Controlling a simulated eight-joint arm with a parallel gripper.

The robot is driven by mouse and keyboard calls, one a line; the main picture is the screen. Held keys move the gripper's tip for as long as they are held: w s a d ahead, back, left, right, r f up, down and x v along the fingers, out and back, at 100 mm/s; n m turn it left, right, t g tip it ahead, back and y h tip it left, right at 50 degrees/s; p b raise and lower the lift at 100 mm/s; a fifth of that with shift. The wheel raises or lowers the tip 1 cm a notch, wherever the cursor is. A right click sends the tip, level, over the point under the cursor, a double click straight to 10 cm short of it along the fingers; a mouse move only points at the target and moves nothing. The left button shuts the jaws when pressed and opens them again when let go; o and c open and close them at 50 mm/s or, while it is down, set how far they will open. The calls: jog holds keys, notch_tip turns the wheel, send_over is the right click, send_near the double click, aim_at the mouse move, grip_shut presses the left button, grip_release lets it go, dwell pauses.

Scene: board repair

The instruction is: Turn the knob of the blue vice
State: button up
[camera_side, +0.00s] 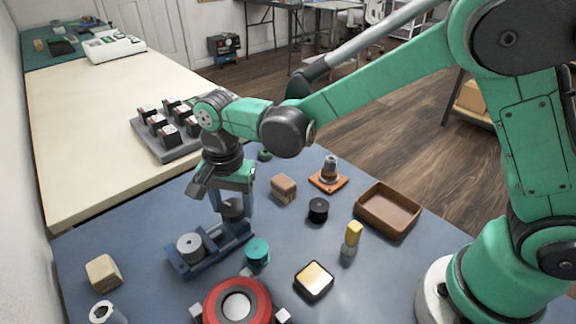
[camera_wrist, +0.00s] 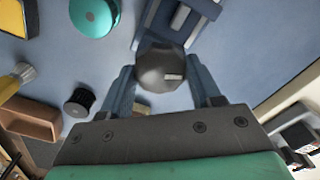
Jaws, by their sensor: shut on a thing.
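The blue vice (camera_side: 208,258) lies on the blue mat with a grey ribbed cylinder (camera_side: 190,246) on its near end. Its dark grey knob (camera_side: 233,211) is at the far end. In the wrist view, the faceted knob (camera_wrist: 160,72) carries a pale mark on its right side, and part of the vice (camera_wrist: 150,22) shows beyond it. My gripper (camera_side: 233,206) points down over the knob, with a blue finger on each side. The wrist view also shows my gripper (camera_wrist: 158,80) shut on the knob, which hides part of the vice behind it.
A teal round piece (camera_side: 257,250) stands close right of the vice. A red round fixture (camera_side: 237,303) is in front. A black knurled piece (camera_side: 318,209), a wooden block (camera_side: 284,187) and a brown tray (camera_side: 389,208) lie to the right. A grey rack (camera_side: 168,142) stands behind.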

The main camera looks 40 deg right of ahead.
aim_at(233, 206)
jog(key=n, duration=1.2)
jog(key=shift+n, duration=0.4)
jog(key=n, duration=1.2)
jog(key=shift+n, duration=0.3)
jog(key=o, duration=1.3)
jog(key=shift+r, duration=2.85)
